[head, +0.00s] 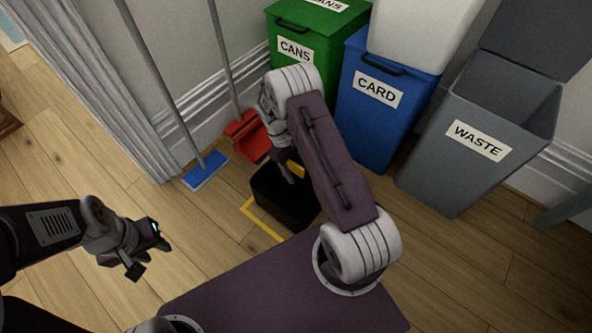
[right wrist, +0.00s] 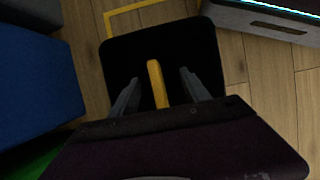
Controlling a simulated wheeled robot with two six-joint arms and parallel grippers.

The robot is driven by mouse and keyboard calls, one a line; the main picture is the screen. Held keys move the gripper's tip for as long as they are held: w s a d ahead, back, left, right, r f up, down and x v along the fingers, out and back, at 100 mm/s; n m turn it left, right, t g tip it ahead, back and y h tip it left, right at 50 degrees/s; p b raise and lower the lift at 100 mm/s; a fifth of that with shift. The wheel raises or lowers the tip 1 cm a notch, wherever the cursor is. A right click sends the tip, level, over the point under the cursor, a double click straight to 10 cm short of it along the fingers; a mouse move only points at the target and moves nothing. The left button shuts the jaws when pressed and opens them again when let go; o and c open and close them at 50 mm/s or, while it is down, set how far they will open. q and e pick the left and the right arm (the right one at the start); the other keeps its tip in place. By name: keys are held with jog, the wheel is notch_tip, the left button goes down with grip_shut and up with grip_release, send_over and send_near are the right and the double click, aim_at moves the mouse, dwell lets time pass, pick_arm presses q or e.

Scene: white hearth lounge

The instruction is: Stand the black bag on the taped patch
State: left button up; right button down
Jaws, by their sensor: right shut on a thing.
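The black bag (head: 284,205) is upright at the yellow-taped patch (head: 247,212) on the floor. Tape shows along its left and near sides; the bag hides the rest. I cannot tell whether its base touches the floor. My right gripper (head: 290,172) is above the bag, shut on its yellow handle. In the right wrist view the handle (right wrist: 157,84) is between the fingers, over the dark bag top (right wrist: 160,45), with a tape corner (right wrist: 108,20) beyond. My left gripper (head: 151,258) is open and empty, over bare floor at the left.
A green cans bin (head: 300,68), a blue card bin (head: 385,110) and a grey waste bin (head: 470,165) stand behind and right of the bag. A blue broom (head: 206,171) and a red dustpan (head: 247,138) stand by the wall. Wooden floor is clear at the left.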

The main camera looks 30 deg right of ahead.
jog(key=c, duration=0.5)
grip_release()
jog(key=p+v, duration=0.7)
jog(key=v, duration=0.4)
jog(key=shift+r+p, duration=0.2)
jog(key=shift+p, duration=0.15)
jog(key=shift+w+a+r, duration=0.1)
jog(key=shift+w+r, duration=0.15)
jog(key=shift+r, duration=0.15)
jog(key=shift+s+a+r, duration=0.1)
jog(key=shift+a+r, duration=0.05)
jog(key=shift+r, duration=0.2)
jog(key=s+a+r+m+t, duration=0.1)
jog(key=s+a+r, duration=0.1)
jog(key=s, duration=0.3)
jog(key=s+a+r+m+t+y, duration=0.1)
jog(key=s+a+r+m+t, duration=0.1)
jog(key=s+r, duration=0.3)
jog(key=s+a+r+m+t, duration=0.1)
jog(key=s+a+r+t, duration=0.1)
jog(key=s+r, duration=0.2)
jog(key=shift+s+r+m+y, duration=0.25)
jog(key=shift+s+m+y, duration=0.15)
jog(key=shift+s, duration=0.5)
